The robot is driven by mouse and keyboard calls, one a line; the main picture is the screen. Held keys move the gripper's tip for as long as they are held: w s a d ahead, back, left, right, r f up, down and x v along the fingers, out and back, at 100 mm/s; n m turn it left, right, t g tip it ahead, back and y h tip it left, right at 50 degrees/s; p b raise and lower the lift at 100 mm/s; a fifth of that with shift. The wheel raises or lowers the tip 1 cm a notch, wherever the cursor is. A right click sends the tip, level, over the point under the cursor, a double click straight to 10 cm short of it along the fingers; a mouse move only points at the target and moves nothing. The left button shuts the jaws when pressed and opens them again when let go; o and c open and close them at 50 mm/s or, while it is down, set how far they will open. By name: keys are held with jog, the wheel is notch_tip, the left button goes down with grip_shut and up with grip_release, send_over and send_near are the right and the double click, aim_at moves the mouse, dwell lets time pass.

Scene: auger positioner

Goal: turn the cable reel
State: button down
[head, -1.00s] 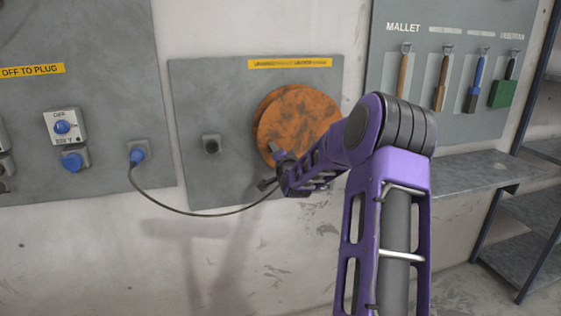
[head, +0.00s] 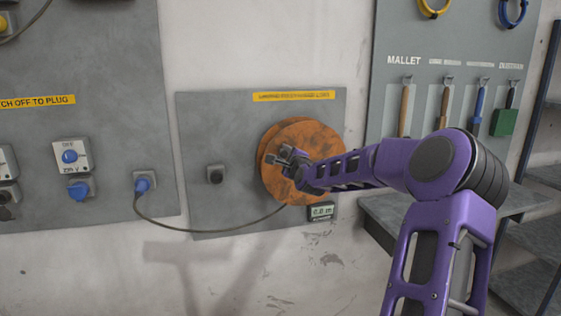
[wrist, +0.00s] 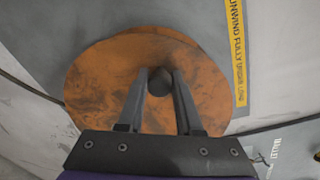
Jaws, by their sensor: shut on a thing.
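The cable reel (head: 318,140) is a rusty orange round disc on a grey wall panel. It fills the middle of the wrist view (wrist: 100,85). A dark round handle (wrist: 160,84) stands out from its face. My gripper (head: 283,158) is at the left part of the reel in the head view. In the wrist view my gripper (wrist: 160,82) has its two fingers on either side of the handle, shut on it. A dark cable (head: 190,230) runs from a blue plug (head: 144,181) to the bottom of the reel.
A small display (head: 320,211) sits below right of the reel; its digits are hard to read. A yellow label (head: 293,96) is above. A dark socket (head: 215,175) is left of the reel. A tool board (head: 440,75) and grey shelf (head: 385,211) are at right.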

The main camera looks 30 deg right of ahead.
aim_at(296, 138)
jog(key=d+r+m, duration=0.2)
jog(key=m, duration=0.1)
jog(key=shift+s+d+r, duration=0.2)
jog(key=shift+s, duration=0.1)
jog(key=shift+s+d+r+m+y+b, duration=0.15)
jog(key=shift+d+r+m+b, duration=0.2)
jog(key=shift+d+m, duration=0.4)
jog(key=shift+s+d+r+m+y+b, duration=0.15)
jog(key=shift+d+r+m+b, duration=0.2)
jog(key=shift+m, duration=0.6)
jog(key=c, duration=0.6)
grip_release()
jog(key=shift+d, duration=0.1)
jog(key=shift+s+f, duration=0.1)
jog(key=shift+s, duration=0.25)
jog(key=v, duration=1.6)
jog(key=shift+s+f+b, duration=0.1)
jog(key=shift+s+b, duration=0.2)
